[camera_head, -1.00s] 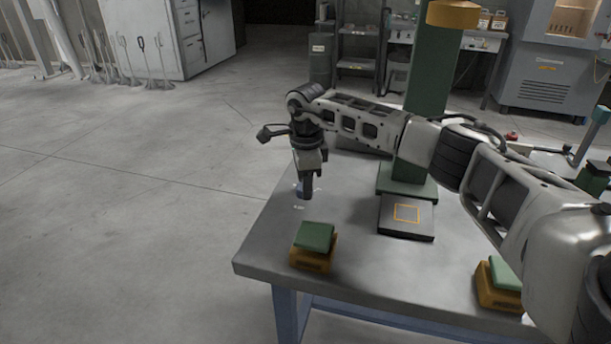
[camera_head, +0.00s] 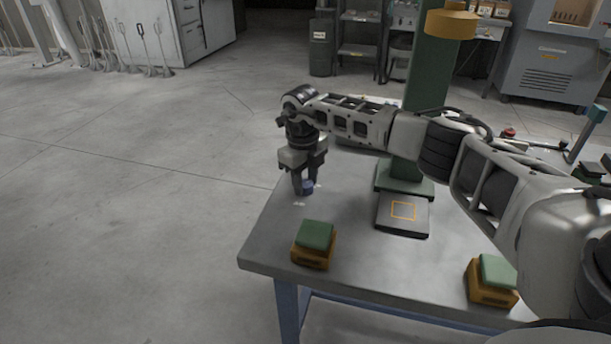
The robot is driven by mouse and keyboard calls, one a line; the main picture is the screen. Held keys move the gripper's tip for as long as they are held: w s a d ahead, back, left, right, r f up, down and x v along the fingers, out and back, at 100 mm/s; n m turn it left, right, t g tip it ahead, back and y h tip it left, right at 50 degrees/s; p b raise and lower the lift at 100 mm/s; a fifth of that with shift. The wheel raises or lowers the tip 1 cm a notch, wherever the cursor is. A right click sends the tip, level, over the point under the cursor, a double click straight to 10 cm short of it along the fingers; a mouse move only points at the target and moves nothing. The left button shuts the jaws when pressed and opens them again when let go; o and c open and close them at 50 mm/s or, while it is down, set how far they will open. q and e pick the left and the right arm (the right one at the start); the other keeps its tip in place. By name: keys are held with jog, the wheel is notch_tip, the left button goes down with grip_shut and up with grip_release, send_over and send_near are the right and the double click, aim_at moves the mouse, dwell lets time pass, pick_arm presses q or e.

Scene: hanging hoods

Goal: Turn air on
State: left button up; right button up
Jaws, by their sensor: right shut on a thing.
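A small blue knob (camera_head: 308,187) stands at the far left edge of the metal table (camera_head: 270,239), with faint white markings on the tabletop by it. I take it to be the air control. My right gripper (camera_head: 304,188) points down over it and is shut on it, a finger on each side. The fingers hide part of the knob. My right arm reaches across the table from the right. My left gripper is not in view.
Two orange-and-green button boxes (camera_head: 315,245) (camera_head: 492,280) sit along the table's front. Open floor lies left of the table.

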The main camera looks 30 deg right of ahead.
jog(key=shift+r+m, duration=0.1)
jog(key=shift+m, duration=0.6)
jog(key=o, duration=1)
notch_tip(320, 180, up, 16)
jog(key=a, duration=0.1)
